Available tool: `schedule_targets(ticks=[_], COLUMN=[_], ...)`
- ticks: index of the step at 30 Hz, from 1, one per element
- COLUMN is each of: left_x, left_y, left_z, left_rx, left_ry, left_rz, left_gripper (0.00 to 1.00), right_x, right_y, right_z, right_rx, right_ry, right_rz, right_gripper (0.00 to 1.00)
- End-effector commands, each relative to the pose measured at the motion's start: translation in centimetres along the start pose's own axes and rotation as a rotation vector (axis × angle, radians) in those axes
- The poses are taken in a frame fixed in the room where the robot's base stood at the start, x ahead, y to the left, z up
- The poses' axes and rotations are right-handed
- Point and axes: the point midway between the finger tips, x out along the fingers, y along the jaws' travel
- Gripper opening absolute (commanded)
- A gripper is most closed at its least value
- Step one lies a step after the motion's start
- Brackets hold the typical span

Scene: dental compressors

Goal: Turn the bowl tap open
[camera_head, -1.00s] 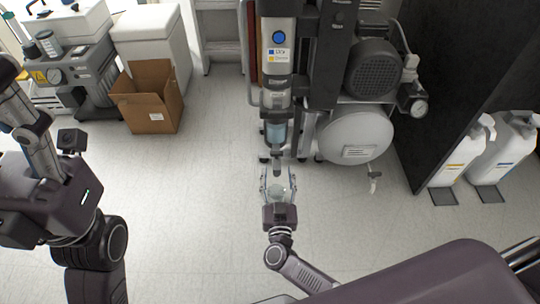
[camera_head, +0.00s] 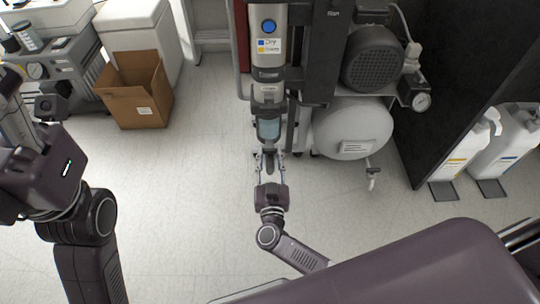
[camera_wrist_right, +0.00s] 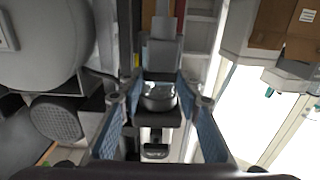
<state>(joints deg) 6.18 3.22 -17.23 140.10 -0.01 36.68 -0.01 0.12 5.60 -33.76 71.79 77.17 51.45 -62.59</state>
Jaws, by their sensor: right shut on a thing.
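The bluish clear bowl (camera_head: 268,129) hangs under the grey filter column in the head view. The small dark bowl tap (camera_head: 269,160) is below it. My right gripper (camera_head: 269,157) reaches up from below, with one finger on each side of the tap, and is shut on it. In the right wrist view the bowl's rounded underside (camera_wrist_right: 158,97) shows between my blue-padded fingers (camera_wrist_right: 160,112); the contact with the tap is hard to make out there. My left arm's dark hand (camera_head: 45,170) is at the left edge, far from the bowl; its fingertips do not show clearly.
The compressor motor (camera_head: 374,58) and the pale tank (camera_head: 352,128) are right of the bowl. A drain valve (camera_head: 372,172) hangs under the tank. White jugs (camera_head: 464,141) stand at the right by a dark panel. An open cardboard box (camera_head: 136,91) is at left. The middle floor is clear.

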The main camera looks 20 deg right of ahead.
Motion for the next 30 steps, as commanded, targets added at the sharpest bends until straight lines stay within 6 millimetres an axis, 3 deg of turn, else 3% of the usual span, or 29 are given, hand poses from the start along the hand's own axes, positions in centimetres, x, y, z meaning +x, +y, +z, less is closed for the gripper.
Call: schedule_targets(ticks=[4,14,28,30], left_x=[0.0,0.3,-2.0,-0.9], left_y=[0.0,-0.1,-0.1,-0.1], left_z=[0.0,0.1,1.2,0.4], left_rx=[0.0,-0.001,-0.006,0.0], left_ry=[-0.001,-0.004,-0.071,-0.021], left_rz=[0.0,-0.004,-0.015,-0.004], left_gripper=[0.6,0.6,0.6,0.6], right_x=[0.0,0.0,0.3,0.4], right_y=[0.0,0.3,1.3,1.4], right_z=[0.0,-0.1,0.2,0.4], right_rx=[0.0,-0.004,-0.012,-0.014], right_ry=[0.0,-0.001,0.002,0.002], right_rz=[0.0,-0.055,-0.425,-0.492], right_gripper=[0.07,0.07,0.07,0.07])
